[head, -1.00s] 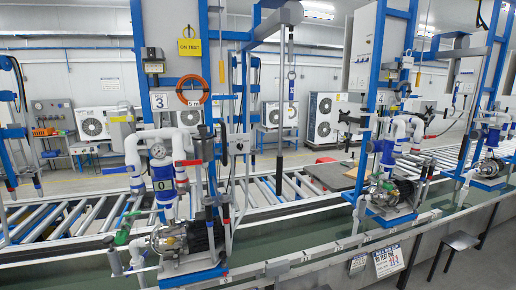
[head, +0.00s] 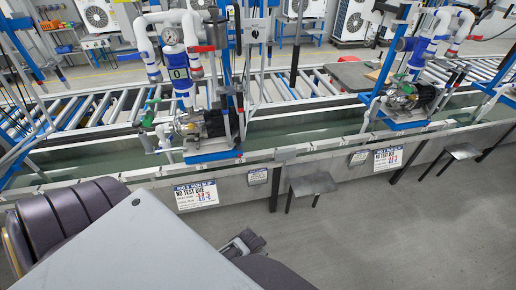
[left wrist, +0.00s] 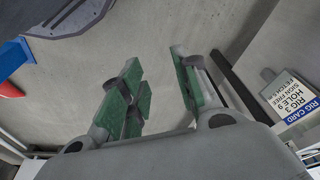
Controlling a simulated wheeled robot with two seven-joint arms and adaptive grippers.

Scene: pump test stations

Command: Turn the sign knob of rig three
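Rig three stands at the left in the head view, with white and blue pipes (head: 181,66), a round gauge (head: 170,37), a "0" tag (head: 180,74) and a pump (head: 197,124). A small box with a dark control (head: 256,28) is to its right; I cannot tell if this is the sign knob. The sign seen above the rig earlier is out of view. My left gripper (left wrist: 157,58) has green pads, spread apart and empty, over bare grey floor in the left wrist view. A dark gripper-like part shows at the bottom of the head view; whose is unclear. No right gripper is identifiable.
A rig card (left wrist: 292,97) reading "RIG 3" and "SIGN FREE" shows in the left wrist view. A notice (head: 195,193) hangs on the bench front (head: 230,187). A stool (head: 312,184) stands before it. A second rig (head: 405,95) is at the right. Floor at lower right is clear.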

